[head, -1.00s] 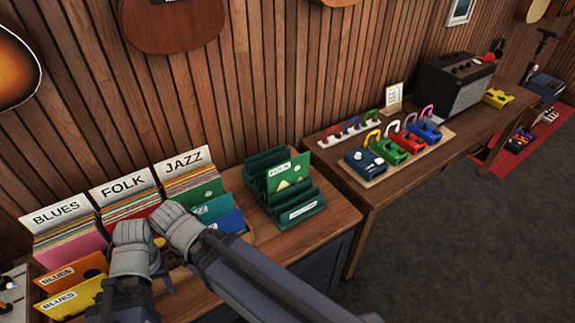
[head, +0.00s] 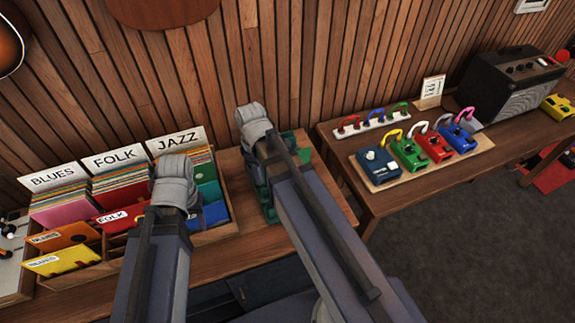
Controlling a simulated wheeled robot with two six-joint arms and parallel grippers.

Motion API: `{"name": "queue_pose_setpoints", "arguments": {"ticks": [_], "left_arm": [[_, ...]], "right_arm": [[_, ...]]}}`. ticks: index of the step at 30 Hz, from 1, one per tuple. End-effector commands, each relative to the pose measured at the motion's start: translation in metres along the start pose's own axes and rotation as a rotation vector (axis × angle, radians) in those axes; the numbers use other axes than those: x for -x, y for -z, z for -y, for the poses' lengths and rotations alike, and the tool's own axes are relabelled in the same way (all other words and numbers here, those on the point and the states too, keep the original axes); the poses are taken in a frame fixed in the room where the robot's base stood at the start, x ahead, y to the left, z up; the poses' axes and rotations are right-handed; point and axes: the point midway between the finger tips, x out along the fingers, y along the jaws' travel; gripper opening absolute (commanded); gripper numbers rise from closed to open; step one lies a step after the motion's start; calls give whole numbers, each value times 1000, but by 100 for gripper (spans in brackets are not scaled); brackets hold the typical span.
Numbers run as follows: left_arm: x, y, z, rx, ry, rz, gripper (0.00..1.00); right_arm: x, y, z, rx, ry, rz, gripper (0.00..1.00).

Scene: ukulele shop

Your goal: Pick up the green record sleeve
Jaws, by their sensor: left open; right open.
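The green rack (head: 303,146) stands on the wooden counter, mostly hidden behind my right arm. The green FOLK sleeve seen in it earlier is hidden now. Another green sleeve (head: 205,171) shows at the JAZZ section of the record bin. My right gripper (head: 251,115) is open, in front of the rack in the picture; its fingertips are not clearly visible. My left gripper (head: 174,168) is open, in front of the FOLK and JAZZ sections, its fingertips also hidden. I cannot tell its height above the bin.
The wooden record bin (head: 230,228) holds BLUES, FOLK and JAZZ records, with a red FOLK sleeve (head: 121,218) and a yellow BLUES sleeve (head: 62,261) in front. A second table (head: 405,187) at right carries a pedal board and an amplifier (head: 507,83).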

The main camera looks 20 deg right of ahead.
Motion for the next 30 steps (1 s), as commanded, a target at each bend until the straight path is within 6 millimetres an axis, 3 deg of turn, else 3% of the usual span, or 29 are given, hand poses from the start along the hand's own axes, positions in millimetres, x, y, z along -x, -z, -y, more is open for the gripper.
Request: {"name": "queue_pose_setpoints", "arguments": {"ticks": [1, 3, 12, 23, 30], "left_arm": [[9, -1, 1, 0, 0, 0, 50], [12, -1, 1, 1, 0, 0, 50], [18, -1, 2, 1, 0, 0, 50], [19, -1, 2, 1, 0, 0, 50], [0, 0, 0, -1, 0, 0, 50]], "right_arm": [[8, -6, -24, 72, 3, -8, 41], [10, -14, -42, 184, 4, -16, 41], [16, -38, -89, 530, 4, -32, 41], [16, -46, -101, 644, 3, -36, 41], [-3, -45, -100, 643, 3, -36, 41]]}}
